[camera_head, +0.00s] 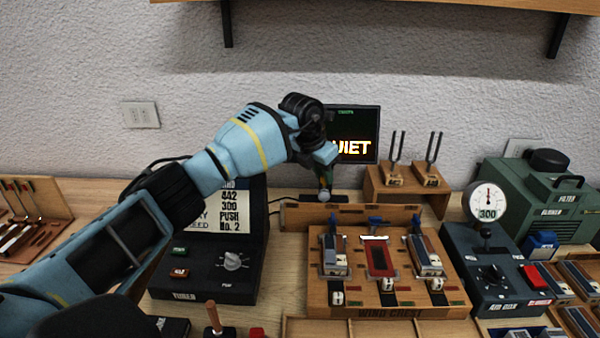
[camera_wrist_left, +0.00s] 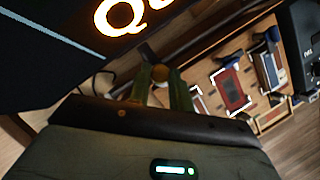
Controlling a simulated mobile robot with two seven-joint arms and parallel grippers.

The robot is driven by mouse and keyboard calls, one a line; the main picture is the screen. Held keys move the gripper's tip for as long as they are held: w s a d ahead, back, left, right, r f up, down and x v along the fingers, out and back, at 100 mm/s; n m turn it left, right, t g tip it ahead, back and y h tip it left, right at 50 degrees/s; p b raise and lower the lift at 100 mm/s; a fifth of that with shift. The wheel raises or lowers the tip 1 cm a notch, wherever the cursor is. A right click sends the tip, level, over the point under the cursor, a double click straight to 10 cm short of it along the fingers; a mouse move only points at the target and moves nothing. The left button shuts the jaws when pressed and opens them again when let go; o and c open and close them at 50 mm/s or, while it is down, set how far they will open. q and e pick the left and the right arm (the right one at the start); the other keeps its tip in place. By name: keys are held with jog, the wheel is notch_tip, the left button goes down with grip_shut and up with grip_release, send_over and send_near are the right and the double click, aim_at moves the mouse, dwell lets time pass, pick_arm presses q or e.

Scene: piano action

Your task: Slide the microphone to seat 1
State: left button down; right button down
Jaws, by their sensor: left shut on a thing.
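My left gripper (camera_head: 325,181) reaches down behind the wind chest (camera_head: 390,311), in front of the dark display. It is shut on the microphone (camera_head: 324,196), a small piece largely hidden by the fingers, at the left part of the wooden rail (camera_head: 365,214) along the chest's back. Seat numbers are not readable. My right gripper is out of view.
The lit display (camera_head: 354,134) stands close behind the gripper. Tuning forks on a wooden stand (camera_head: 405,190) are to its right. The tuner box (camera_head: 205,270) is at left. The gauge box (camera_head: 490,265) and green blower (camera_head: 540,195) are at right.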

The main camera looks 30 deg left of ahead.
aim_at(322, 196)
pick_arm(q)
jog(key=shift+w+d+f, duration=0.1)
jog(key=shift+w+d, duration=0.2)
jog(key=shift+d, duration=0.2)
jog(key=shift+w+d, duration=0.25)
jog(key=shift+d, duration=0.2)
jog(key=c, duration=1.3)
grip_release()
jog(key=shift+o, duration=0.2)
jog(key=v, duration=0.7)
jog(key=shift+s+r, duration=0.2)
jog(key=shift+r, duration=0.2)
jog(key=shift+a, duration=0.1)
